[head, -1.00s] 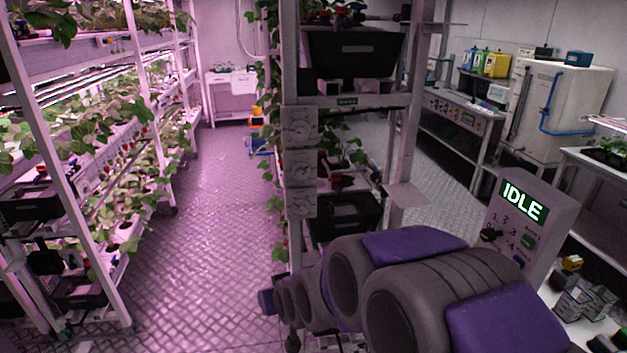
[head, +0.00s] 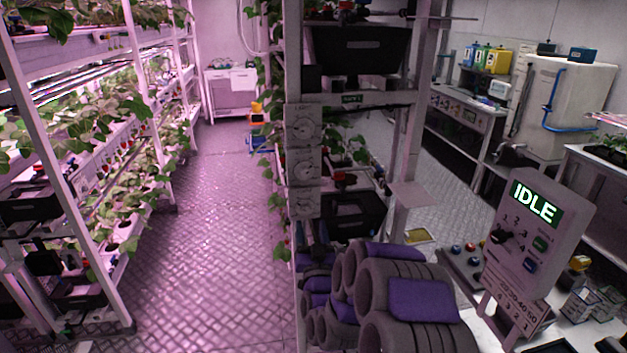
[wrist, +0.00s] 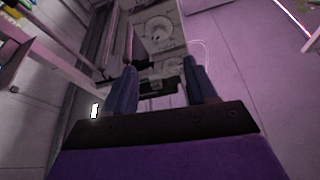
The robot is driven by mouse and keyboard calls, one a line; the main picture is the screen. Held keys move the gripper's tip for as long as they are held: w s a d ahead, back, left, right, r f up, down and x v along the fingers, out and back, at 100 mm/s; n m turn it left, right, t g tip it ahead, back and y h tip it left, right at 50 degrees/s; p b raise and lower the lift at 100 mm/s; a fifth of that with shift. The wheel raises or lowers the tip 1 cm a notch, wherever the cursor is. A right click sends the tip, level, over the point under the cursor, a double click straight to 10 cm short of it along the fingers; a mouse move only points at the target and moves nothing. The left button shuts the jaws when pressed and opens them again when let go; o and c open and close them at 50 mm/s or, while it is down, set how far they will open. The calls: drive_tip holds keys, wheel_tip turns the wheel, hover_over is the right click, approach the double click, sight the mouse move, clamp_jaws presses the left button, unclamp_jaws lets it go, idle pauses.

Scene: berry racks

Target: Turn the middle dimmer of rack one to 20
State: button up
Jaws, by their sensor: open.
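Three dimmers are stacked on the post of the near rack in the head view: a top dimmer (head: 304,124), a middle dimmer (head: 304,167) and a bottom dimmer (head: 305,203). Each is a grey box with a round knob; the scale marks are too small to read. My arm reaches forward below them, and my gripper is not clear in that view. In the wrist view my gripper (wrist: 163,88) is open and empty, its two dark fingers apart. Beyond the fingers are a dimmer dial (wrist: 157,27) and another dial lower down, partly hidden; I cannot tell which dimmers these are.
A planted rack (head: 140,90) stands at left, with a clear aisle floor (head: 215,220) between. A control box (head: 535,235) reading IDLE stands at right, near my arm.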

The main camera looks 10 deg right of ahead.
sight(305, 174)
drive_tip(key=b+x, duration=0.3)
drive_tip(key=x, duration=1.3)
drive_tip(key=shift+w+d+r, duration=0.15)
drive_tip(key=shift+w, duration=0.05)
drive_tip(key=shift+w+r, duration=0.25)
drive_tip(key=shift+w, duration=0.1)
drive_tip(key=shift+c, duration=0.2)
drive_tip(key=shift+s+r, duration=0.15)
drive_tip(key=c, duration=1)
drive_tip(key=shift+d, duration=0.1)
